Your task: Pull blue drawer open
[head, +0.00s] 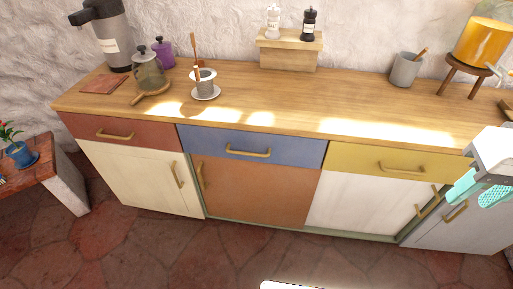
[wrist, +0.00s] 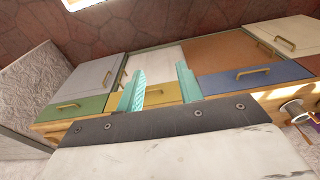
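The blue drawer (head: 215,141) is in the middle of the counter's top row, between a red and a yellow drawer. Its front looks flush with its neighbours, so it appears closed. A brass bar handle (head: 248,152) runs across it. In the wrist view the blue drawer (wrist: 222,83) and its handle (wrist: 253,71) are right of my fingers. My gripper (head: 480,190) is at the right edge of the head view, well to the right of the blue drawer. Its teal fingers are apart with nothing between them, as the wrist view (wrist: 161,84) also shows.
The red drawer (head: 85,126) and yellow drawer (head: 352,158) have similar handles. Cabinet doors, including an orange one (head: 255,190), lie below. A cup on a saucer (head: 205,92) and other items stand on the countertop. The stone floor (head: 200,250) in front is clear.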

